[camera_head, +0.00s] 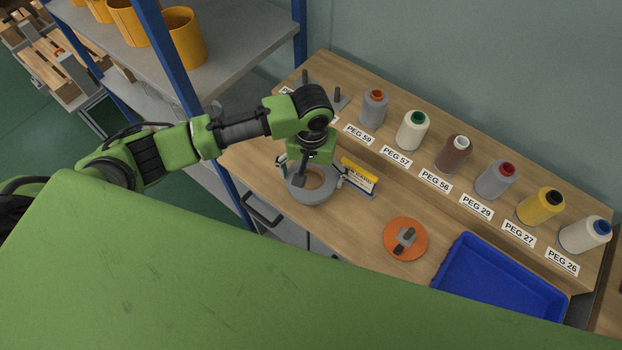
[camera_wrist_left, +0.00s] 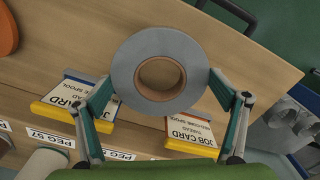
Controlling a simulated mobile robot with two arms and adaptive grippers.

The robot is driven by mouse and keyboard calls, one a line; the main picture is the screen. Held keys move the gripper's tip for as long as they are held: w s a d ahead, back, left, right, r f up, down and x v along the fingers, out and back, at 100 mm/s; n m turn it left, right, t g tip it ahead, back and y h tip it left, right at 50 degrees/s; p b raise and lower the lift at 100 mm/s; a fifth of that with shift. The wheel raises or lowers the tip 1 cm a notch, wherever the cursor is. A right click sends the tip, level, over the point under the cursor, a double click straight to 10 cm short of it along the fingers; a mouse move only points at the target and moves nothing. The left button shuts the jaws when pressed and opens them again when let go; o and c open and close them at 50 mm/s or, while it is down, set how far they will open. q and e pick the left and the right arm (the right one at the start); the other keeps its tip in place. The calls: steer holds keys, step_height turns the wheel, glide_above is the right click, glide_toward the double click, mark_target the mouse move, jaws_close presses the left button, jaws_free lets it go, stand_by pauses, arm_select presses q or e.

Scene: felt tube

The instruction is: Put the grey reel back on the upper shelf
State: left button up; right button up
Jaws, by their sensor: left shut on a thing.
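The grey reel (camera_head: 299,194) is a thick ring with a brown core. It also shows in the wrist view (camera_wrist_left: 131,58), lying flat-side to the camera. My left gripper (camera_head: 314,172) is over it, with the fingers at opposite sides of its rim, shut on it. I cannot tell whether the reel touches the wooden bench (camera_head: 350,215) or hangs just above it. The upper shelf (camera_head: 245,40) is grey with blue posts, at the top left, with free room to the right of its orange bins. My right gripper is not in view.
Job cards (camera_head: 358,178) stand beside the reel. Thread cones such as a grey one (camera_head: 374,110) stand along the back behind peg labels. An orange disc (camera_head: 390,238) and a blue tray (camera_head: 440,285) are to the right. A blue post (camera_head: 170,60) rises at the shelf's front.

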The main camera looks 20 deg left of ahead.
mark_target(311, 182)
arm_select(q)
steer(key=shift+f, duration=1.5)
steer(key=shift+f, duration=0.15)
steer(key=o, duration=1.1)
